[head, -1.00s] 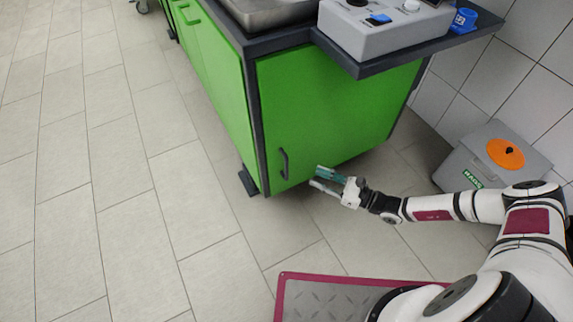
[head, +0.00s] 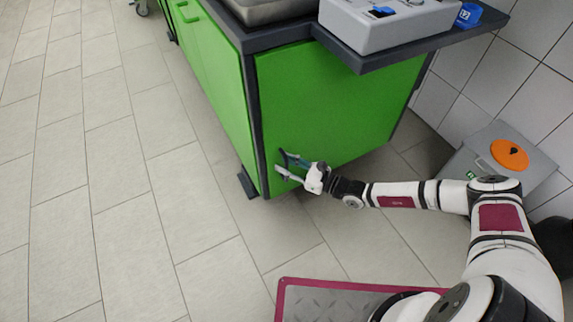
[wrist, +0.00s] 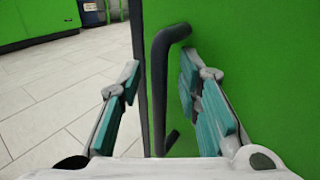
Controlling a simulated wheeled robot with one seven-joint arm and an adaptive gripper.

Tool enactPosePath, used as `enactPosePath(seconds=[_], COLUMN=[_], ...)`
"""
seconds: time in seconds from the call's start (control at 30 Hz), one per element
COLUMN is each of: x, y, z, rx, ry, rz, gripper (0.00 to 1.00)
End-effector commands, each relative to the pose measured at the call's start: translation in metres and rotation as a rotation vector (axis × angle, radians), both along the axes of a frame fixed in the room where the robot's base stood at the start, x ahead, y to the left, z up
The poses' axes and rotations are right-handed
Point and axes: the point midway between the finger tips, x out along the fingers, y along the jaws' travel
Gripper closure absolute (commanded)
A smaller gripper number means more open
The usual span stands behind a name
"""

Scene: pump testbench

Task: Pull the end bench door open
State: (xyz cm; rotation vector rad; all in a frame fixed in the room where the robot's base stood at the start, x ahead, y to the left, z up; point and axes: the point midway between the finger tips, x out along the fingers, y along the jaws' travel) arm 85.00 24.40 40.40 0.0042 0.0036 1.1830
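The end bench door (head: 335,105) is a green panel on the near end of the bench, and it looks shut in its dark frame. Its dark bar handle (wrist: 160,85) stands upright near the door's left edge in the wrist view. My gripper (head: 280,163) is at the handle in the head view and hides most of it. In the wrist view my gripper (wrist: 160,85) is open, one teal-padded finger on each side of the handle. Gaps show between the handle and both fingers. The right finger is close to the door face.
A grey control box (head: 385,22) stands on a dark shelf (head: 440,45) jutting out above the door. A grey bin (head: 485,150) with an orange disc stands by the tiled wall at right. The floor (head: 150,220) to the left is clear.

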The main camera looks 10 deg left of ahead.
Motion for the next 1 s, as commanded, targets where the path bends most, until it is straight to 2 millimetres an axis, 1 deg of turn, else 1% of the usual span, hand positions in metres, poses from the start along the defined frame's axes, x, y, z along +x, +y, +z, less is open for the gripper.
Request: enactPosePath(seconds=[0.1, 0.17, 0.2, 0.23, 0.27, 0.53, 0.67, 0.77, 0.87, 0.97, 1.0], x=[0.000, 0.000, 0.000, 0.000, 0.000, -0.001, -0.008, -0.021, -0.040, -0.063, -0.074], y=[0.000, 0.000, 0.000, 0.000, 0.000, -0.001, -0.008, -0.019, -0.037, -0.062, -0.074], z=[0.000, 0.000, 0.000, 0.000, 0.000, 0.000, 0.000, 0.000, -0.001, -0.001, -0.001], rx=[0.000, 0.000, 0.000, 0.000, 0.000, 0.000, -0.001, -0.002, -0.003, -0.005, -0.006], ry=[0.000, 0.000, 0.000, 0.000, 0.000, 0.000, -0.001, -0.001, -0.002, 0.000, -0.001], rz=[0.000, 0.000, 0.000, 0.000, 0.000, 0.003, 0.019, 0.047, 0.092, 0.150, 0.177], gripper=[0.69, 0.82, 0.91, 0.98, 1.00, 1.00, 1.00, 1.00, 1.00, 1.00, 1.00])
